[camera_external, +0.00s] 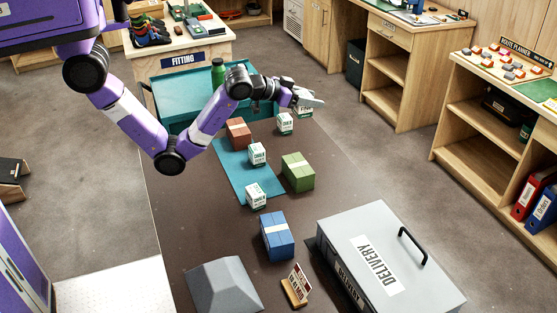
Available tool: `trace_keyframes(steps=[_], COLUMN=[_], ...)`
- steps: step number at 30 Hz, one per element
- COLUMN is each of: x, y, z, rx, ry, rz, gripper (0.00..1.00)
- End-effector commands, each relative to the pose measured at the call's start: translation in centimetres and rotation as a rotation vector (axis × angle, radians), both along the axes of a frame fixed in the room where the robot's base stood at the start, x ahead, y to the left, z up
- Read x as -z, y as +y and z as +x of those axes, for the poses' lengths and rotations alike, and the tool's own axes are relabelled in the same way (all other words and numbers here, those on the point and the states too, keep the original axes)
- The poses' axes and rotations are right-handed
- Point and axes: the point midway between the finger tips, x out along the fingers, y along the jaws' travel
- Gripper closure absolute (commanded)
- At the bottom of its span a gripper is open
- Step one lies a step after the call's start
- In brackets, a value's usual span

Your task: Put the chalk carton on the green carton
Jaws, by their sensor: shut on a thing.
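The green carton (298,172) with a pale band stands on the dark table, right of the teal mat. My gripper (306,100) is above the back right part of the table, beyond the green carton. It is shut on a small white carton with a green label (303,112), partly hidden by the fingers. Similar white cartons stand nearby: one behind the green carton (285,123), one on the mat's right side (257,154) and one at its near end (256,196). Their small labels are hard to read.
A brown-red carton (238,133) stands at the mat's far end. A blue carton (277,237), a small sign (296,286), a grey wedge block (223,288) and a large grey DELIVERY case (390,262) are in front.

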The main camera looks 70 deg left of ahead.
Motion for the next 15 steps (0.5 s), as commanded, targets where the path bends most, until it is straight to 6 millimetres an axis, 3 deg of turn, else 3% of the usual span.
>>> trace_keyframes(steps=[5, 15], x=[2.2, 10.3], y=[0.6, 0.6], z=[-0.5, -0.4], rx=[-0.031, -0.03], ry=[0.005, 0.005], rz=[0.002, 0.003], gripper=[0.94, 0.94])
